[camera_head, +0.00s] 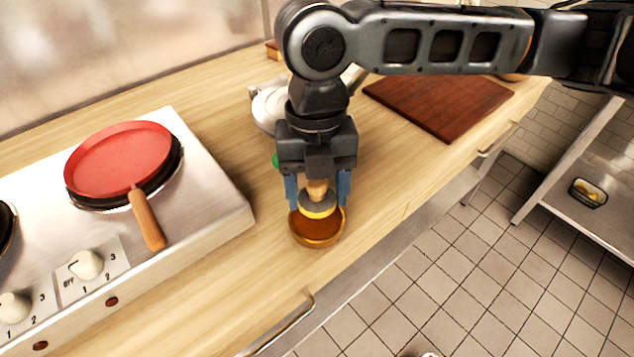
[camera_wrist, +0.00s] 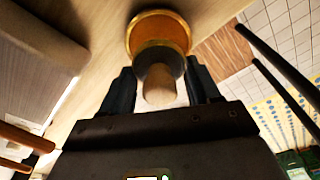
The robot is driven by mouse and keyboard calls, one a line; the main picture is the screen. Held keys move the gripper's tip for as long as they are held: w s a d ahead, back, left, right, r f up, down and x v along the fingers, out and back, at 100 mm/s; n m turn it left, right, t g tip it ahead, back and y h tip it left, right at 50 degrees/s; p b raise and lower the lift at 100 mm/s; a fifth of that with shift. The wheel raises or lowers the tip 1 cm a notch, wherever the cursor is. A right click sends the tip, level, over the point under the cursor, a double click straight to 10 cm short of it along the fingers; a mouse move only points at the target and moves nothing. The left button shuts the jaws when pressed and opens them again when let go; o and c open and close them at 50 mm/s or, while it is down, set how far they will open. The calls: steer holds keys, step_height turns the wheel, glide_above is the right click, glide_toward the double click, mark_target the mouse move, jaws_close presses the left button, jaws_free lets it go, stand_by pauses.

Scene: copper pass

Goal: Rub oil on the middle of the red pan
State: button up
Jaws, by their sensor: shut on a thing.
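The red pan (camera_head: 122,160) with a wooden handle sits on the right-hand burner of the steel stove at the left in the head view. My gripper (camera_head: 318,196) is shut on the wooden handle of an oil applicator (camera_head: 318,207) with a grey and yellow head. The applicator is upright at a round bowl of brown oil (camera_head: 316,230) on the counter, right of the stove. In the wrist view the applicator's handle (camera_wrist: 158,88) stands between my fingers, in front of the oil bowl (camera_wrist: 160,24). I cannot tell whether its head touches the oil.
The steel stove (camera_head: 215,215) has knobs along its front. Behind my gripper are a pale metal item (camera_head: 268,105), partly hidden, and a brown cutting board (camera_head: 440,98). Bare wooden counter (camera_head: 215,290) lies in front of the stove's right end.

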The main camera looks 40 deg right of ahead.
steer(key=shift+r+p, duration=1.65)
steer(key=shift+p, duration=0.65)
steer(key=shift+f, duration=0.1)
